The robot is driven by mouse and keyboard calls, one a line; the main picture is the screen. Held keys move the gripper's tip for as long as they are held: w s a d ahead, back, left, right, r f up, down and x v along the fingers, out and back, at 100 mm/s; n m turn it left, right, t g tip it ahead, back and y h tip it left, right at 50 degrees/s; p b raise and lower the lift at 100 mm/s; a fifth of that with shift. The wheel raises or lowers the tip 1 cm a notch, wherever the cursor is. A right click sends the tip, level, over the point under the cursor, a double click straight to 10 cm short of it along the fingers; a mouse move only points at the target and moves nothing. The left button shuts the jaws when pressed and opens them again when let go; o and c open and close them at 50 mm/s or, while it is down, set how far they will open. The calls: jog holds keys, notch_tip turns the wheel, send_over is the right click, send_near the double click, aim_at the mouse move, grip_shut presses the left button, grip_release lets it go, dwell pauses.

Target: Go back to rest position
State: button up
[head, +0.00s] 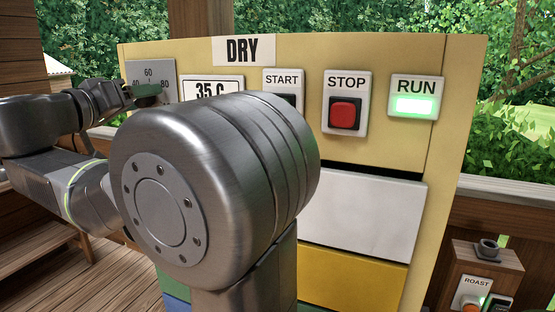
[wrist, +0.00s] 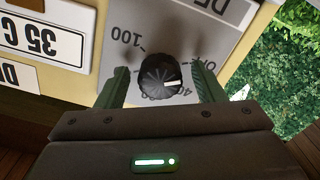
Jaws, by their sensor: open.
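My gripper (wrist: 161,88) is open in the wrist view, with one green finger on either side of a black ribbed knob (wrist: 158,76). In the head view my gripper (head: 148,97) is in front of the dial plate (head: 150,70) at the panel's upper left.
The cream DRY panel (head: 300,50) carries a 35 C display (head: 212,84), a partly hidden START button (head: 283,80), a red STOP button (head: 342,113) and a green-lit RUN lamp (head: 414,104). My large arm joint covers the panel's middle. A wooden ROAST box (head: 470,262) stands at lower right.

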jog(key=shift+s+a+m, duration=0.25)
jog(key=shift+s+m, duration=0.25)
jog(key=shift+s+a+m, duration=0.2)
jog(key=shift+s+m, duration=0.3)
jog(key=shift+f, duration=0.1)
